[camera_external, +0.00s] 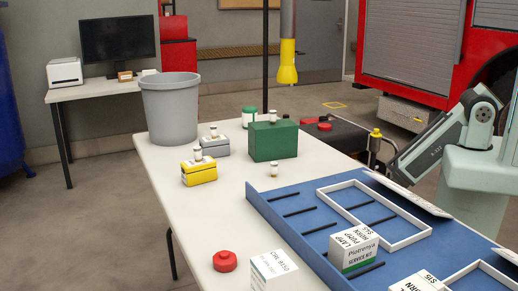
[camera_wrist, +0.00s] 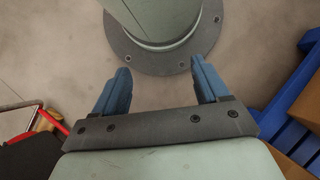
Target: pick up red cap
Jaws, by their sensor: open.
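A red cap (camera_external: 225,261), low and round with a small knob on top, sits on the near part of the white table, left of a white box. My gripper (camera_wrist: 160,68) shows in the wrist view with its two blue fingers wide apart and nothing between them. It points down at a grey floor and a round bolted base plate. The red cap is not in the wrist view. In the external view my arm is at the right edge, well away from the cap, and my gripper cannot be made out.
A blue tray (camera_external: 262,204) with white boxes fills the table's right side. A white box (camera_external: 273,270) stands just right of the cap. A grey bin (camera_external: 170,108), yellow box (camera_external: 199,172) and green box (camera_external: 273,141) stand farther back.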

